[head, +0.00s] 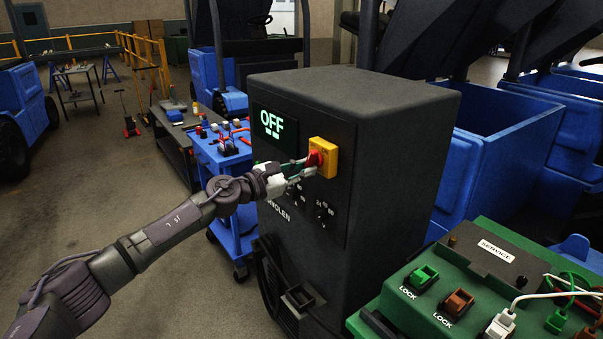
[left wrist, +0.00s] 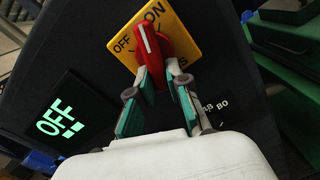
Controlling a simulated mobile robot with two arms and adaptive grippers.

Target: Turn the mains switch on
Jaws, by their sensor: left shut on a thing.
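The mains switch is a red rotary knob (left wrist: 152,50) on a yellow plate (head: 329,150) on the front of a dark grey cabinet (head: 390,160). My left gripper (head: 312,162) is shut on the red knob, a finger on each side. My right gripper is not in view.
A green bench (head: 387,329) with LOCK sockets and cables stands at the right front. A blue cart (head: 233,165) with tools stands behind my left arm.

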